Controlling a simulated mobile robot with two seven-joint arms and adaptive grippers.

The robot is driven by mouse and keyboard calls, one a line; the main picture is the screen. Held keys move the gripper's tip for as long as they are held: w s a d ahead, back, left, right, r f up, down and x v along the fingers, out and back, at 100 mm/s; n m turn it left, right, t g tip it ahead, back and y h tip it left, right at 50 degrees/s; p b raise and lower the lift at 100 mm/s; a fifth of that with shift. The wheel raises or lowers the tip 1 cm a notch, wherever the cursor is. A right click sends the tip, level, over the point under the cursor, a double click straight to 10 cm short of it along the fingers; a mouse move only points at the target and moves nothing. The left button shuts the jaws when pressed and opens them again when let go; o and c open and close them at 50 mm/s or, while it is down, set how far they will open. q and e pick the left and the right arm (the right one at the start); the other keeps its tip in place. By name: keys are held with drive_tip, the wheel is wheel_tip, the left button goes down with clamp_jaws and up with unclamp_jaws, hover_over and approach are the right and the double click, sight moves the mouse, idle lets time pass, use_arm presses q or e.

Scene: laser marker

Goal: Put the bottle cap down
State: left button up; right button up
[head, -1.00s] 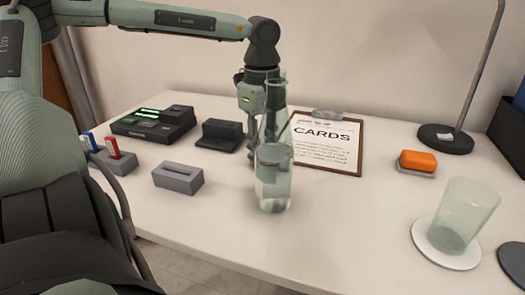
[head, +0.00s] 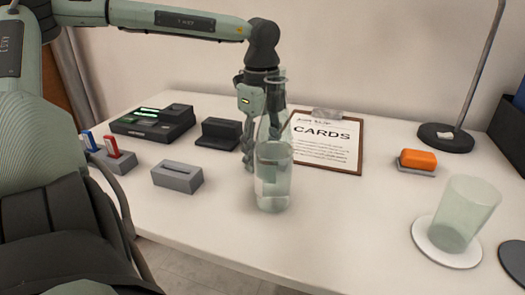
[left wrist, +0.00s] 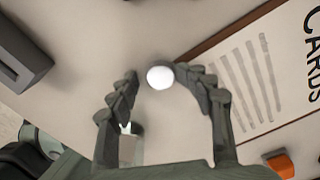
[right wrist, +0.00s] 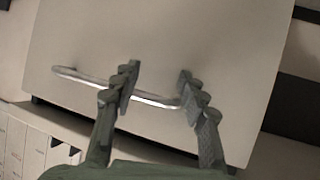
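A small white round bottle cap (left wrist: 160,77) shows in the left wrist view, between the fingertips of my left gripper (left wrist: 158,73). It lies close to the right finger, with a gap to the left finger; it appears to be on the table, though I cannot tell whether it touches the finger. In the head view my left gripper (head: 260,160) points down behind the clear bottle (head: 273,185), and the cap cannot be made out. The bottle stands upright, partly filled with water. My right gripper (right wrist: 158,82) is open and empty in the right wrist view.
A clipboard (head: 335,165) marked CARDS lies right of my left gripper. Grey blocks (head: 178,178) and a dark device (head: 150,127) stand left. A metal handle (right wrist: 85,77) lies beyond my right gripper.

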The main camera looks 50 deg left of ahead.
drive_tip(key=shift+a+r, duration=0.1)
drive_tip(key=shift+r, duration=0.1)
use_arm(q)
drive_tip(key=shift+r, duration=0.15)
use_arm(e)
drive_tip(key=shift+w+r, duration=0.15)
drive_tip(key=shift+r, duration=0.2)
use_arm(q)
drive_tip(key=shift+r+p, duration=0.1)
drive_tip(key=shift+p, duration=0.2)
use_arm(e)
drive_tip(key=shift+d, duration=0.35)
use_arm(q)
drive_tip(key=shift+r+p, duration=0.55)
drive_tip(key=shift+p, duration=0.05)
wheel_tip(320, 180, up, 12)
drive_tip(key=shift+p, duration=0.3)
use_arm(e)
drive_tip(key=s+d+f+m+g+h, duration=0.1)
drive_tip(key=s+d+f+g+h, duration=0.2)
drive_tip(key=s+d+f+g, duration=0.2)
drive_tip(key=shift+s+d+f, duration=0.8)
drive_tip(key=shift+s+d, duration=0.05)
drive_tip(key=shift+d, duration=0.25)
use_arm(q)
drive_tip(key=shift+f, duration=0.15)
